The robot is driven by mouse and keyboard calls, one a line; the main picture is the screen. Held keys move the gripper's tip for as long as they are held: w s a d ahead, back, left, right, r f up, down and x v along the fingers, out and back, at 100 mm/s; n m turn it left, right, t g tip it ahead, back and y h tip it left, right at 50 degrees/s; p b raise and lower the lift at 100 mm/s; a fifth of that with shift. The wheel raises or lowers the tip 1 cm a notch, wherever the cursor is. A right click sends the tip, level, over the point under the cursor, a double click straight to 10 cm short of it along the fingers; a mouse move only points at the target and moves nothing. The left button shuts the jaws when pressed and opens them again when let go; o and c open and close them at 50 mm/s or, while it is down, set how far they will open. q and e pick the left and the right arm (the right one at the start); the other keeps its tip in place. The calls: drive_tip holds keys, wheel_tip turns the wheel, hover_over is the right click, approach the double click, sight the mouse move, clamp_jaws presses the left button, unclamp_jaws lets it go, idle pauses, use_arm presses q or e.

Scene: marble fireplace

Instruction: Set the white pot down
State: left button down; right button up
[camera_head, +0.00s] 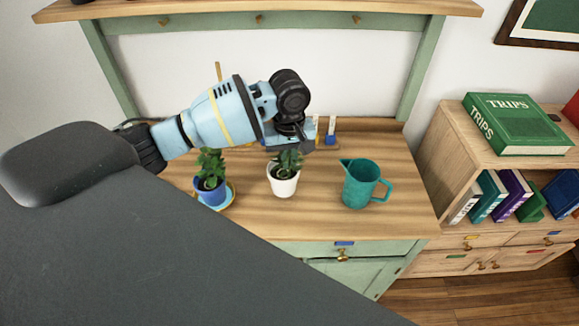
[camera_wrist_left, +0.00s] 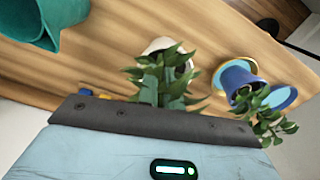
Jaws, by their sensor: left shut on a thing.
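The white pot (camera_head: 284,187) holds a leafy green plant and is upright over the wooden tabletop (camera_head: 325,222), between a blue pot and a teal pitcher. I cannot tell whether its base touches the wood. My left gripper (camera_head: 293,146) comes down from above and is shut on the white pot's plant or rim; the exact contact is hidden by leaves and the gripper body. In the left wrist view the white rim (camera_wrist_left: 163,45) shows behind the leaves. My right gripper is not in view.
The blue potted plant (camera_head: 211,194) on its saucer (camera_head: 231,197) stands close on the left. The teal pitcher (camera_head: 361,184) stands on the right. Small colourful items (camera_head: 325,133) are behind the gripper. A bookshelf (camera_head: 450,162) is further right. Bare wood lies in front of the pot.

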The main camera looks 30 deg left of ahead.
sight(289, 178)
use_arm(q)
drive_tip(key=shift+f, duration=1.55)
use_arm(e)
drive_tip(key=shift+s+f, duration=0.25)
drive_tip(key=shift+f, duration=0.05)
use_arm(q)
drive_tip(key=shift+f, duration=0.1)
drive_tip(key=c, duration=1.6)
unclamp_jaws()
drive_tip(key=shift+s+f, duration=0.1)
drive_tip(key=shift+o, duration=0.2)
